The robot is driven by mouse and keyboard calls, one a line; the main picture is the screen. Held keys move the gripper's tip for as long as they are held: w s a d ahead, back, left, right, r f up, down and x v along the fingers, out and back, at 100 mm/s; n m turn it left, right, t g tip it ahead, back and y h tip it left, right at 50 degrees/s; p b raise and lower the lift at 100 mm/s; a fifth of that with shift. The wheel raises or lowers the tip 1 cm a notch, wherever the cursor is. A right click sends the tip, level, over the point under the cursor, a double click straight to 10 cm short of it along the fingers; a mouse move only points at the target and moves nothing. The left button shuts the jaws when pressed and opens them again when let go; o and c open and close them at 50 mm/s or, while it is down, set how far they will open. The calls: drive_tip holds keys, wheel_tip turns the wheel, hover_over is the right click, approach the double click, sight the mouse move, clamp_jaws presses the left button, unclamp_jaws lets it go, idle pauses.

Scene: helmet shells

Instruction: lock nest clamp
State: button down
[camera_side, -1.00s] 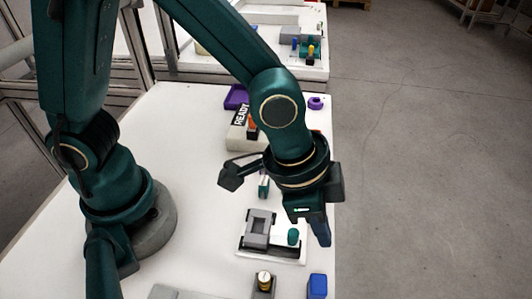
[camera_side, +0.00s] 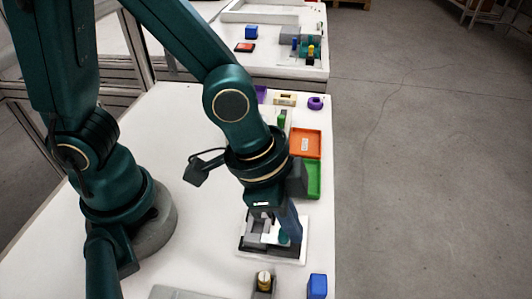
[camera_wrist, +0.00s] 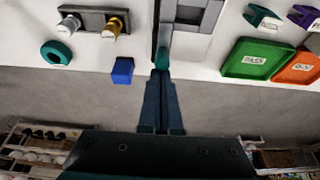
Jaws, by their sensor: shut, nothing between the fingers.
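The grey nest fixture stands on a white base plate (camera_side: 291,257) near the table's right edge in the side view; its grey frame also shows at the top of the wrist view (camera_wrist: 189,14). The teal clamp knob (camera_side: 284,239) sits on the plate's right part, partly hidden by my fingers. My gripper (camera_side: 287,238) is shut and empty, low over the fixture and close beside the knob. In the wrist view my fingertips (camera_wrist: 161,76) lie just below the teal knob (camera_wrist: 162,58); I cannot tell whether they touch it.
A blue block (camera_side: 317,286) and a holder with a gold-topped peg (camera_side: 264,281) stand in front of the fixture. A green tray (camera_side: 314,180) and an orange tray (camera_side: 305,143) lie behind it. A teal ring (camera_wrist: 56,52) shows in the wrist view.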

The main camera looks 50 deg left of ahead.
idle(0.4)
drive_tip(key=shift+w+d, duration=1.2)
drive_tip(key=shift+d, duration=0.05)
drive_tip(key=shift+w+d+r, duration=0.15)
drive_tip(key=shift+w+d, duration=0.05)
drive_tip(key=v, duration=0.9)
drive_tip(key=shift+s+a+r, duration=0.2)
drive_tip(key=shift+a+r, duration=0.05)
drive_tip(key=shift+r, duration=0.1)
